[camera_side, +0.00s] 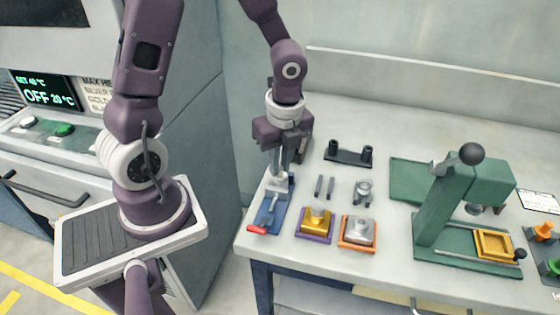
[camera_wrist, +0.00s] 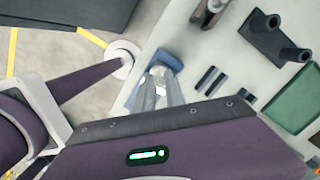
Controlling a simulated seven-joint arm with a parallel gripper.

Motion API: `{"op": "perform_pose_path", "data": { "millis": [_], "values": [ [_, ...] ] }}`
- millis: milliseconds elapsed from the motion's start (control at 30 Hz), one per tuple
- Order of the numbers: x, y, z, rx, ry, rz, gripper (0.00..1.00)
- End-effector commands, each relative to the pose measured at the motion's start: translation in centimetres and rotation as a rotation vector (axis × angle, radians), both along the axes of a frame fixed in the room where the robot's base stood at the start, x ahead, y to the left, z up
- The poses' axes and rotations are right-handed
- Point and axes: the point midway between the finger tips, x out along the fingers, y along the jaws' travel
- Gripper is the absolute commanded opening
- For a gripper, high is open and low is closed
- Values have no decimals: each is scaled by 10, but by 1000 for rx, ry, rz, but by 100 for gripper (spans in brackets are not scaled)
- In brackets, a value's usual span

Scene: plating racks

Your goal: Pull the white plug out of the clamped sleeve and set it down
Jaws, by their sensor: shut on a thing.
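The clamp has a blue base (camera_side: 267,214) and a red-tipped handle (camera_side: 256,230), near the bench's left front edge. A pale metal sleeve block (camera_side: 279,183) sits at its upper end. My gripper (camera_side: 284,170) points straight down over this block, with its fingers close together. In the wrist view my gripper (camera_wrist: 160,82) reaches to the clamp, whose blue base (camera_wrist: 167,58) shows past the fingertips. The fingers are shut on the white plug, which they mostly hide. I cannot tell how far the plug sits in the sleeve.
A black two-post rack (camera_side: 348,155) stands behind. Two dark bars (camera_side: 325,187) and a metal part (camera_side: 362,190) lie to the right. Gold (camera_side: 316,220) and silver (camera_side: 358,231) pieces sit on trays. A green press (camera_side: 450,205) stands farther right.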

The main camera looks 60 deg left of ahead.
Motion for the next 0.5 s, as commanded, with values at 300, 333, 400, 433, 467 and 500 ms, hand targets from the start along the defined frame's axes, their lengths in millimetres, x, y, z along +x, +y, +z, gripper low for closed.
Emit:
{"op": "perform_pose_path", "data": {
  "millis": [300, 333, 400, 433, 467, 500],
  "values": [
    [0, 0, 0, 0, 0, 3, 0],
    [0, 0, 1, 0, 0, 12, 0],
    [0, 0, 2, 1, -1, 71, 0],
    [1, 0, 3, 1, -1, 109, 0],
    [1, 0, 3, 0, -2, 147, 0],
    [1, 0, 4, 1, -1, 192, 0]
  ]
}}
